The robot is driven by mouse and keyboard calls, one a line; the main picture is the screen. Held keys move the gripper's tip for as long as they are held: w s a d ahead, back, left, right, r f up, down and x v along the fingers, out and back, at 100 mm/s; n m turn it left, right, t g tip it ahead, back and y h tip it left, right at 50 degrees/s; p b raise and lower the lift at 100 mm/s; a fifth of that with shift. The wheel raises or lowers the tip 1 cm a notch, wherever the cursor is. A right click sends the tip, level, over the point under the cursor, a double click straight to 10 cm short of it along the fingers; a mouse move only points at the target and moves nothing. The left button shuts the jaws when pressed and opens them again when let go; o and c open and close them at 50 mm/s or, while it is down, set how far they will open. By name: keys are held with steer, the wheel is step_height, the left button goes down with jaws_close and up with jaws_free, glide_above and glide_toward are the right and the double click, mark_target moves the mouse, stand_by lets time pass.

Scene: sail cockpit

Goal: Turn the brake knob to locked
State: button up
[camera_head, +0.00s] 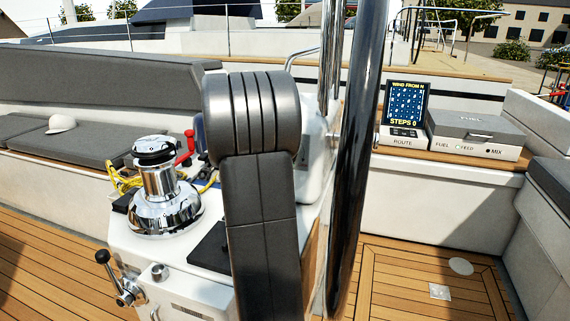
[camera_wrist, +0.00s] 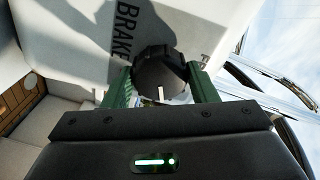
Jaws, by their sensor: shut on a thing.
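The brake knob (camera_wrist: 162,72) is a round black knob with a ridged rim and a white pointer line, in the wrist view. It sits on a white housing marked BRAKE (camera_wrist: 124,32). The pointer line shows on the side of the knob toward my gripper. Part of another label shows at the right edge of the housing. My gripper (camera_wrist: 160,84) has one green finger on each side of the knob and is shut on it. In the head view my dark grey arm stands in front, and the knob and gripper are hidden.
A chrome winch (camera_head: 165,195) and a crank handle (camera_head: 120,280) are left of my arm. A dark shiny wheel rim (camera_head: 355,160) stands just right of it. A ROUTE screen (camera_head: 407,105) and a grey-lidded FUEL box (camera_head: 475,130) sit on the ledge at right. The right deck is mostly clear.

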steer(key=m+b, duration=0.4)
steer(key=m, duration=0.6)
steer(key=shift+g, duration=0.4)
steer(key=shift+m, duration=0.3)
steer(key=o, duration=1)
steer(key=shift+c, duration=0.2)
steer(key=p+v, duration=0.1)
steer(key=v, duration=1.2)
steer(key=shift+s, duration=0.4)
steer(key=shift+r, duration=0.15)
